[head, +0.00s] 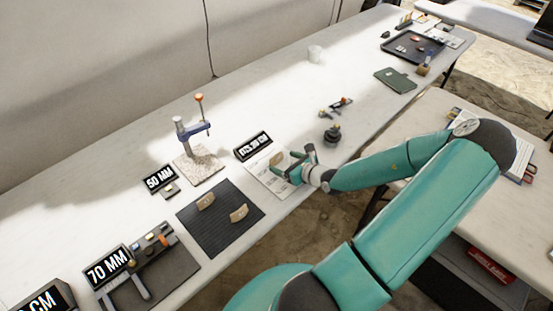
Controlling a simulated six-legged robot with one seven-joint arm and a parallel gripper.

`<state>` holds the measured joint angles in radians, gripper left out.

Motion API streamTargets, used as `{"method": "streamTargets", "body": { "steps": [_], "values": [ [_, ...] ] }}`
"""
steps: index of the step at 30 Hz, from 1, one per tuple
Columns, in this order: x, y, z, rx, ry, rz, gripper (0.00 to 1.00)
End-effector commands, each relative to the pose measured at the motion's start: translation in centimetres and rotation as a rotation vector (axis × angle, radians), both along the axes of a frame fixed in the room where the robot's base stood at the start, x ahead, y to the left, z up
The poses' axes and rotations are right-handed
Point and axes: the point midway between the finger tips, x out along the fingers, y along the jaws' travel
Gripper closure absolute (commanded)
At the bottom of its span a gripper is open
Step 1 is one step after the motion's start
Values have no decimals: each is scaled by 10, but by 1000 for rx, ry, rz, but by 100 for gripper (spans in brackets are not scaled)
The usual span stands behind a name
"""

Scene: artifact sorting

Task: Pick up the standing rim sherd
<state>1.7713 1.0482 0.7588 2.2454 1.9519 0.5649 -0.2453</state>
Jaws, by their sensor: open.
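Two tan sherds rest on a dark ribbed mat (219,236) near the front edge of the long table. One sherd (206,201) is toward the back left of the mat and looks propped up on edge. The other sherd (239,213) is nearer the front right, and I cannot tell whether it stands or lies. A third tan piece (276,158) shows beside my gripper, over a white printed sheet (266,181). My gripper (284,167) is open above this sheet, to the right of the mat. I cannot tell whether it touches the third piece.
A clamp stand (184,137) is behind the mat. A dark round object (332,134) is right of my gripper. A black tray (412,47) is at the far end. Bare tabletop lies along the wall.

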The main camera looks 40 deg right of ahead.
Motion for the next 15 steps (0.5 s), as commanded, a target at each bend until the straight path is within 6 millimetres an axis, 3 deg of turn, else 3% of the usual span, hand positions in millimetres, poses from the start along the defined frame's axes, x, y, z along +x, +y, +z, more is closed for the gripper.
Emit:
{"method": "streamTargets", "body": {
  "steps": [6, 14, 15],
  "values": [
    [28, 1, -11, 1, 0, 1, 20],
    [32, 1, -13, -1, 1, 0, 20],
    [32, 1, -13, -1, 1, 0, 24]
  ]
}}
